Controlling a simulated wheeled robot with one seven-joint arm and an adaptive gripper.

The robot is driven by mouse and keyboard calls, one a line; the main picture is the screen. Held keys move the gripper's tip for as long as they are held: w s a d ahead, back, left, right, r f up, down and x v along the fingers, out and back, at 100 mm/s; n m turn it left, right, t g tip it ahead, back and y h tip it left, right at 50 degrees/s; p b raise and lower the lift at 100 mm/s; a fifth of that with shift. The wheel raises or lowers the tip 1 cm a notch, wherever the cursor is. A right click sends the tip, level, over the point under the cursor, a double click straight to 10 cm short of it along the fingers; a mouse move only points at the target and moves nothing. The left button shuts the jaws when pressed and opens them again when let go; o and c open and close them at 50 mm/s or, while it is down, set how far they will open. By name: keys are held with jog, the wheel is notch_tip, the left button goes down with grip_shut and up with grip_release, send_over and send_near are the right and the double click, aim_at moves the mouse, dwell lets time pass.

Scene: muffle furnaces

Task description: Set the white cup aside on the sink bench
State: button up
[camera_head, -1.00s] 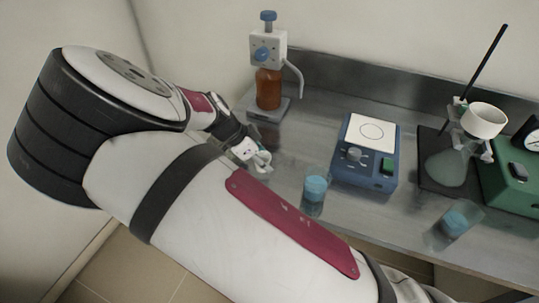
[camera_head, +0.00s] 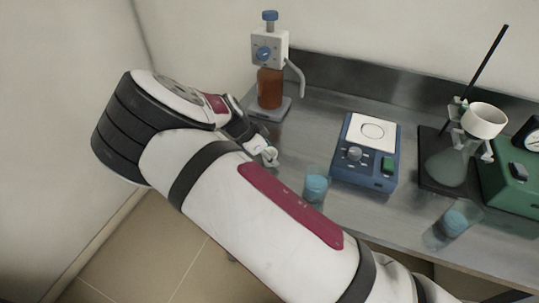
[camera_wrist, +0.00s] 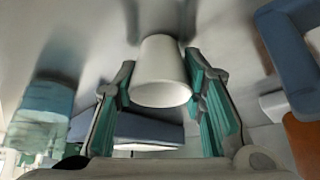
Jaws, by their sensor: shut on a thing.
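The white cup (camera_wrist: 160,75) is between the two fingers of my gripper (camera_wrist: 162,90) in the wrist view, and the fingers press its sides. In the head view my gripper (camera_head: 268,155) is over the left part of the grey metal bench (camera_head: 290,140), in front of the brown bottle and left of a blue-filled beaker. My arm hides part of the bench there, and the cup shows only as a small white bit at the fingertips. I cannot tell if the cup touches the bench.
A brown dispenser bottle (camera_head: 270,88) stands behind my gripper. A blue instrument (camera_head: 367,155) and two blue-filled beakers, one near (camera_head: 315,186) and one farther right (camera_head: 454,222), stand rightward. A flask with a white funnel (camera_head: 484,120) and a green device (camera_head: 512,180) are at right.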

jog(key=shift+f, duration=0.15)
jog(key=o, duration=1.1)
jog(key=shift+o, duration=0.2)
jog(key=b+v, duration=0.1)
jog(key=v, duration=1.1)
jog(key=shift+r, duration=0.2)
